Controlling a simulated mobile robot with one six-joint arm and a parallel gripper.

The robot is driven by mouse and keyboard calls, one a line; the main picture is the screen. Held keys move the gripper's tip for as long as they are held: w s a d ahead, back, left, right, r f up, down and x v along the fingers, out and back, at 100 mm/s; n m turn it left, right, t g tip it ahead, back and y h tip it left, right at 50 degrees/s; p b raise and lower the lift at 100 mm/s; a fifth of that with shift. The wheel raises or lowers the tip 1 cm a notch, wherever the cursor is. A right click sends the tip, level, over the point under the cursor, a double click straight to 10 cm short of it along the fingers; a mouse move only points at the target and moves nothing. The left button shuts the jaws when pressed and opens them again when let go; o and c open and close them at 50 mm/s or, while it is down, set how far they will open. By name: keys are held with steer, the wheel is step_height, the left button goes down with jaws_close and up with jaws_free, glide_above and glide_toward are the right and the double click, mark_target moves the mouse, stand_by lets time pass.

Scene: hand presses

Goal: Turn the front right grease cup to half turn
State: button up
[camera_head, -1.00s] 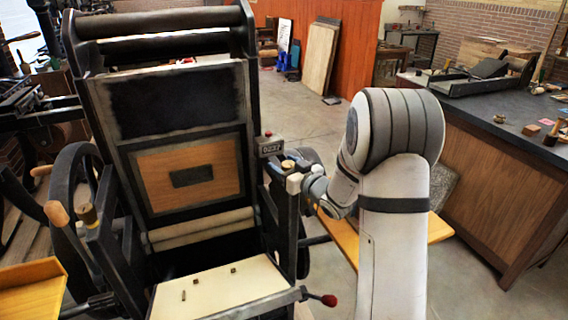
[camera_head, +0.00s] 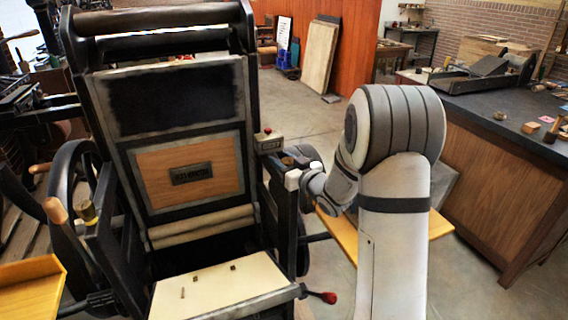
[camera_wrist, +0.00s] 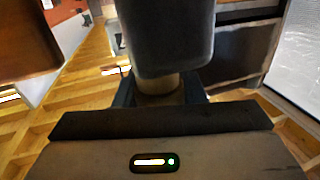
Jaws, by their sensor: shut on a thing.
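In the wrist view my gripper (camera_wrist: 160,92) is shut on a short tan, brass-like cylinder (camera_wrist: 158,84), which I take to be the front right grease cup. Dark fingers flank it on both sides. A dark block in front hides its upper part, and its turn position cannot be read. In the head view my wrist reaches the right side of the black hand press (camera_head: 245,110), and the cup there is hidden. A similar brass cup (camera_head: 88,213) shows on the press's left side.
A small counter box (camera_head: 268,143) sits on the press frame close to my wrist. A red-tipped handle (camera_head: 328,297) sticks out at lower right. A dark-topped cabinet (camera_head: 500,170) stands at right. Open floor lies behind the press.

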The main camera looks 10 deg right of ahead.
steer(key=shift+f+m+h+b, duration=0.1)
steer(key=shift+m+h+b, duration=0.35)
steer(key=shift+b, duration=0.2)
steer(key=shift+t+h, duration=0.35)
steer(key=shift+t, duration=0.05)
steer(key=shift+d, duration=0.1)
steer(key=o, duration=1)
steer(key=shift+s, duration=0.1)
steer(key=b+v, duration=0.1)
steer(key=v, duration=0.6)
steer(key=shift+s+d, duration=0.15)
steer(key=shift+s, duration=0.1)
